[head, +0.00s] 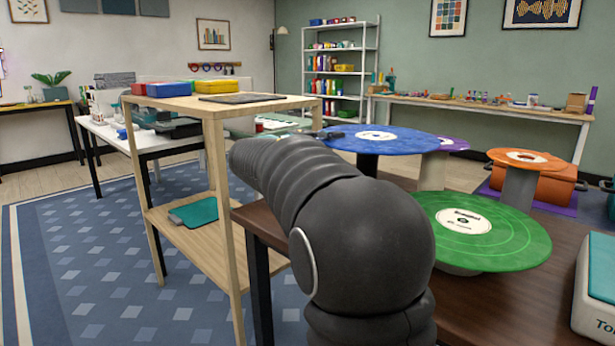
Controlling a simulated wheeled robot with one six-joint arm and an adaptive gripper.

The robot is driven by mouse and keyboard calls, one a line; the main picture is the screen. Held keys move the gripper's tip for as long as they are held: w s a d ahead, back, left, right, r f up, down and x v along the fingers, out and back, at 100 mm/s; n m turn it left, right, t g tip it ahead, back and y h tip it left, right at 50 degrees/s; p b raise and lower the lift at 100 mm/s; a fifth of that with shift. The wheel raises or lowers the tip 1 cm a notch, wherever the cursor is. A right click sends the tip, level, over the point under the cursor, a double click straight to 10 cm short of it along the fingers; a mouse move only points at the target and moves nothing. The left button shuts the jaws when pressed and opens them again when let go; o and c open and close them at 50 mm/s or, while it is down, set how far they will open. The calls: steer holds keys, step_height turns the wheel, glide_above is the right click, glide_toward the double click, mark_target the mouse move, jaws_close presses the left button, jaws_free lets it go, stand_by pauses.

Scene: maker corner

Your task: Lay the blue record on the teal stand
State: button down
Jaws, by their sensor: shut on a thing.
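The blue record (388,142), with a white label, lies level at mid picture, at the left of the other records. My gripper (324,134) is at its left edge, shut on the rim and mostly hidden behind my arm. A dark post (368,164) shows under the record; I cannot tell whether the record touches it. I cannot make out a teal stand; my arm covers part of the scene.
A green record (510,240), an orange record (545,162) and a purple record (455,144) sit on stands around the dark brown table (470,310). A white box with a teal top (598,290) is at right. A wooden shelf unit (216,150) stands close at left.

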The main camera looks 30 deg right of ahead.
steer(key=shift+w+a+f+p, duration=0.1)
steer(key=shift+w+a+f, duration=0.75)
steer(key=shift+a+f, duration=0.85)
steer(key=shift+w+a+f+p, duration=0.1)
steer(key=shift+w+a+f, duration=0.8)
steer(key=shift+a+f, duration=0.8)
steer(key=shift+w+a+f+p, duration=0.1)
steer(key=shift+w+a+f, duration=0.75)
steer(key=shift+a+f, duration=0.85)
steer(key=shift+d+f, duration=0.25)
steer(key=shift+f, duration=0.1)
steer(key=shift+f, duration=0.1)
steer(key=c, duration=1.3)
jaws_free()
